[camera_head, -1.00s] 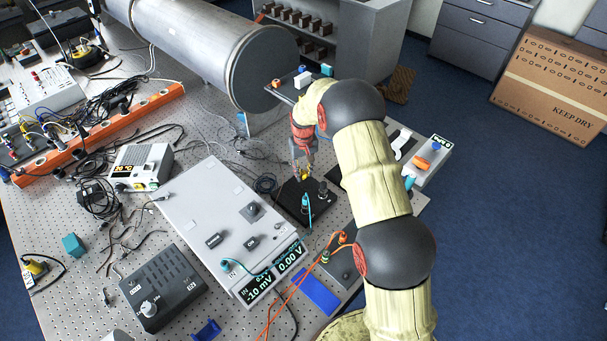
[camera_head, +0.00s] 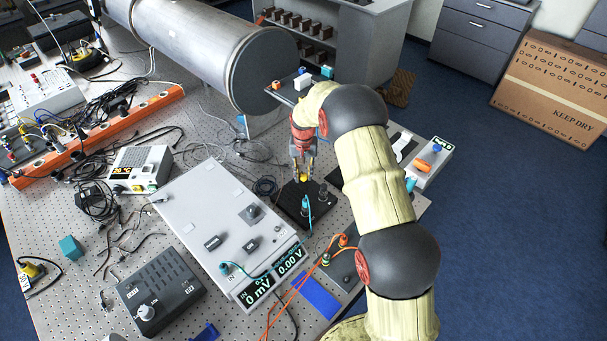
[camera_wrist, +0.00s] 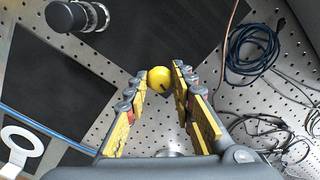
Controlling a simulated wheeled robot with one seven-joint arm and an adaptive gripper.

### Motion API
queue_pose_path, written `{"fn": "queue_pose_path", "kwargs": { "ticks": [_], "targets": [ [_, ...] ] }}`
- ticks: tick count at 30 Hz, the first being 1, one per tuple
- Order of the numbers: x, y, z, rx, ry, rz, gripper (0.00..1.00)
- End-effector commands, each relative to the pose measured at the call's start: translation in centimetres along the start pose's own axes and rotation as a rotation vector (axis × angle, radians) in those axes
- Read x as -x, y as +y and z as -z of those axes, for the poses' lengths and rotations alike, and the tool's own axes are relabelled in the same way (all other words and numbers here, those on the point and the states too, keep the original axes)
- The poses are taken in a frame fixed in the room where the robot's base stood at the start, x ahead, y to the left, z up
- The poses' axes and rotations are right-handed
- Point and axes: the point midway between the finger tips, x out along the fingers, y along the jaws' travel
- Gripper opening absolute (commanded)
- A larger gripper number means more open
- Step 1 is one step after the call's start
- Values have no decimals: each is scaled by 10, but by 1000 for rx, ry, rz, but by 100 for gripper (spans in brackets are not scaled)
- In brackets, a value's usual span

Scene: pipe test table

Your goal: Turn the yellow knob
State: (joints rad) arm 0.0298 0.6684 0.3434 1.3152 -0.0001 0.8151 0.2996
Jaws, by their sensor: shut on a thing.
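The yellow knob (camera_head: 304,178) stands on a small black plate (camera_head: 292,205) on the perforated table. In the wrist view the round yellow knob (camera_wrist: 160,79), with a dark mark on its face, sits between my fingertips. My gripper (camera_head: 303,168) points down over it from the arm, and in the wrist view my gripper (camera_wrist: 160,84) has its yellow-padded fingers closed on the knob's two sides. The knob's lower part and base are hidden.
A black and silver post (camera_wrist: 80,16) stands beside the knob on the plate. A teal cable (camera_head: 307,215) runs close in front. A grey meter box (camera_head: 210,215) is to the left. Loose dark cables (camera_wrist: 255,55) lie at the right in the wrist view.

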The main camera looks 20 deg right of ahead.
Motion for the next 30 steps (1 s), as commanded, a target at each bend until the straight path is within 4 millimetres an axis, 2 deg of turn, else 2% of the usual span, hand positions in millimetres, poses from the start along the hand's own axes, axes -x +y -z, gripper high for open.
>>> {"fn": "queue_pose_path", "kwargs": {
  "ticks": [4, 5, 14, 25, 30],
  "targets": [
    [2, -1, 1, 1, 4, 1, 0],
    [2, -1, 2, 1, 4, 2, 25],
    [1, 0, 1, 1, 2, 1, 42],
    [4, 0, 1, 1, 1, 1, 44],
    [26, -1, 2, 1, 5, 2, 44]
  ]
}}
